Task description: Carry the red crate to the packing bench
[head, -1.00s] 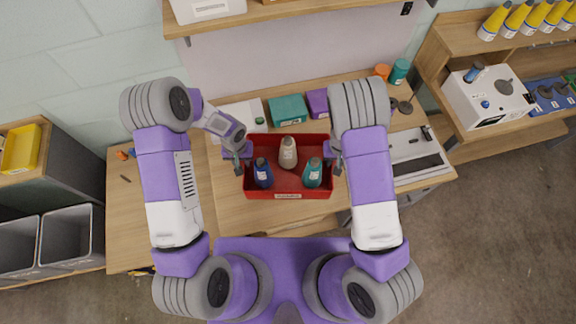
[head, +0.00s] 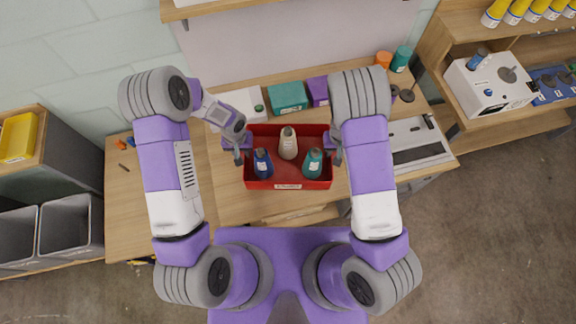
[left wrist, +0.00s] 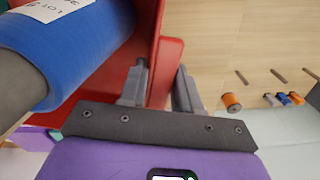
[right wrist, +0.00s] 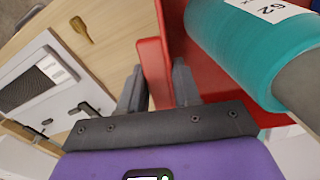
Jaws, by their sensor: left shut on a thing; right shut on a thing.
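The red crate (head: 288,185) is in the middle of the head view, over the wooden bench, and looks level. It holds a dark blue bottle (head: 262,164), a beige bottle (head: 288,143) and a teal bottle (head: 313,163), all upright. My left gripper (head: 240,152) is shut on the crate's left side; the left wrist view shows its fingers (left wrist: 160,78) around the red wall. My right gripper (head: 336,152) is shut on the right side, its fingers (right wrist: 157,78) around that wall. I cannot tell whether the crate's bottom touches the bench. No packing bench is clearly marked.
The wooden bench (head: 125,215) carries a teal box (head: 288,96), a purple box (head: 318,91) and a grey-white device (head: 418,145) close around the crate. Right stands a shelf unit with a white machine (head: 490,85). Grey bins (head: 66,230) stand left. Floor is open at lower right.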

